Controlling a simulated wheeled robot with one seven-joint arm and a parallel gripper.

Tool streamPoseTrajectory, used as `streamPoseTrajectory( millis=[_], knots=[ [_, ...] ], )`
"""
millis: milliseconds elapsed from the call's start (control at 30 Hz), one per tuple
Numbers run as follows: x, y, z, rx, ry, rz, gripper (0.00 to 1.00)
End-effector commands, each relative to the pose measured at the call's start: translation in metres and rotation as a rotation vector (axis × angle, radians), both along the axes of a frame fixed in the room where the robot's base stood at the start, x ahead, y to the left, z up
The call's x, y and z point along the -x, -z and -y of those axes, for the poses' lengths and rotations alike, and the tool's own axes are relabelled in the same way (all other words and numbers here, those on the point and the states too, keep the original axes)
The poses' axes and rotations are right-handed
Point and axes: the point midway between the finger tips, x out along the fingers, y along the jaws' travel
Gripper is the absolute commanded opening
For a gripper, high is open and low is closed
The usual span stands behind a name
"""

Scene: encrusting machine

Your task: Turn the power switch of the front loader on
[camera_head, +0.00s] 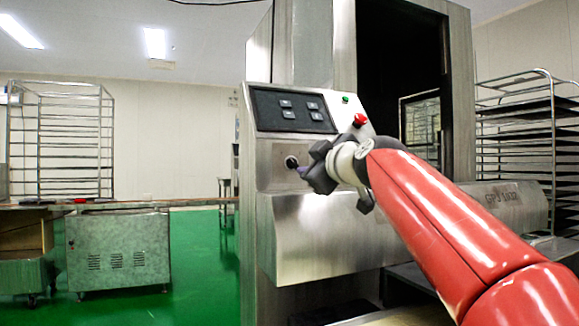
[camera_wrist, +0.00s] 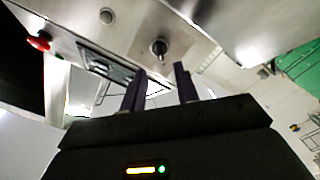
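The front loader (camera_head: 320,240) is a steel machine with a sloped control face. A small dark rotary switch (camera_head: 291,161) sits on its front below the black button panel. The same switch shows in the wrist view (camera_wrist: 158,48) as a black knob on a round base, on bare metal. My gripper (camera_head: 304,168) is just right of the switch in the head view. In the wrist view, my gripper's (camera_wrist: 160,72) two dark fingers are apart with nothing between them. The knob appears just beyond the fingertips, roughly between them. I cannot tell whether they touch it.
A black panel with several buttons (camera_head: 290,110) is above the switch. A red button (camera_head: 360,119) and a green button (camera_head: 345,99) sit at the upper right. Racks stand at left (camera_head: 75,140) and right (camera_head: 515,130). Green floor (camera_head: 200,260) is open at left.

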Motion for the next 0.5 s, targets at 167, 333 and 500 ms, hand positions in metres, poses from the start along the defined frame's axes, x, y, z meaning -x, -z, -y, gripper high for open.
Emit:
streamPoseTrajectory(
  millis=[167, 333, 500],
  knots=[
    [-0.018, -0.005, -0.007, -0.001, -0.003, -0.002, 0.31],
    [-0.044, -0.006, -0.019, -0.001, -0.004, -0.003, 0.31],
    [-0.063, -0.004, -0.027, -0.001, -0.003, -0.002, 0.31]
  ],
)
